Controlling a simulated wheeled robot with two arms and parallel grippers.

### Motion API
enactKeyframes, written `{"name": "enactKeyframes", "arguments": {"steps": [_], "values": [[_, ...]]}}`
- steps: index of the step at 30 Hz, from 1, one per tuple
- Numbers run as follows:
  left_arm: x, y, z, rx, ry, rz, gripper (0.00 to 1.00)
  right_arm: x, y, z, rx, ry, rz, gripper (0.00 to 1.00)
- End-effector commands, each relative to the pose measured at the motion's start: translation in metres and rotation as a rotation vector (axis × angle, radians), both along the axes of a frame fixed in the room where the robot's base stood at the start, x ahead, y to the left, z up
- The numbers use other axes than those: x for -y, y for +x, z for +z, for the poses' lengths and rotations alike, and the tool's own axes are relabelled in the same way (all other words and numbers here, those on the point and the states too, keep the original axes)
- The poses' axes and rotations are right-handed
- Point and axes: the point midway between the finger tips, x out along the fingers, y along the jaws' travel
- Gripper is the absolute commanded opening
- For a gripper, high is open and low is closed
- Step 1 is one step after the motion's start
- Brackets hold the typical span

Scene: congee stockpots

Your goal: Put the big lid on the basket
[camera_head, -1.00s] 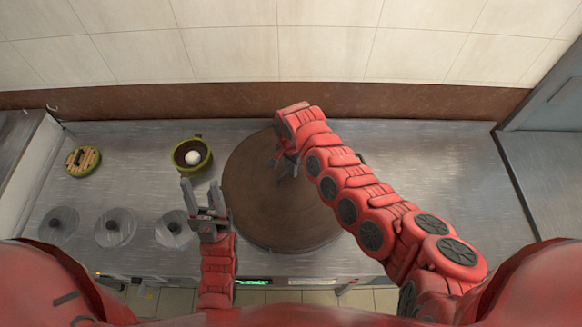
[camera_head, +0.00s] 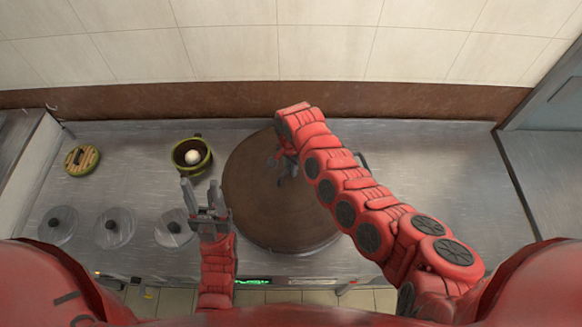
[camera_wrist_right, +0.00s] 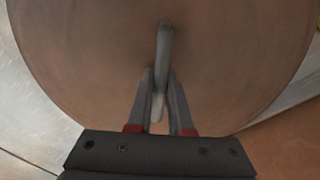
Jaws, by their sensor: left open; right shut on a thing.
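The big lid (camera_head: 270,215) is a large round brown disc in the middle of the steel counter in the head view. It fills most of the right wrist view (camera_wrist_right: 90,60), with a grey bar handle (camera_wrist_right: 164,50) standing on it. My right gripper (camera_wrist_right: 158,90) is shut on this handle; in the head view it (camera_head: 280,162) is partly hidden by my arm. What lies under the lid is hidden, and I cannot make out a basket there. My left gripper (camera_head: 205,193) is open and empty, just left of the lid.
A green pot (camera_head: 192,158) holding a white round thing stands left of the lid. A round slatted wooden lid (camera_head: 82,159) lies further left. Several small metal lids (camera_head: 115,228) with black knobs line the front left. The counter's right part (camera_head: 440,170) is clear.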

Motion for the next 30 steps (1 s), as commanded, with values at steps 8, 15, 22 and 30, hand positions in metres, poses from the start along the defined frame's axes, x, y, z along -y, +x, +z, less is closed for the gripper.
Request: {"name": "enactKeyframes", "arguments": {"steps": [8, 15, 22, 30], "values": [[0.000, 0.000, -0.005, 0.000, 0.000, 0.000, 0.48, 0.000, 0.001, -0.005, 0.001, 0.000, 0.000, 0.00], [0.000, 0.000, -0.005, 0.000, 0.000, 0.000, 0.48, 0.000, 0.000, -0.006, 0.001, 0.001, 0.000, 0.31], [0.000, 0.000, -0.004, 0.000, 0.000, 0.000, 0.48, 0.000, 0.000, -0.005, 0.000, 0.000, 0.000, 0.31], [0.000, 0.000, 0.015, 0.000, 0.000, 0.000, 0.48, 0.000, -0.001, 0.018, -0.001, 0.000, 0.000, 0.31]]}}
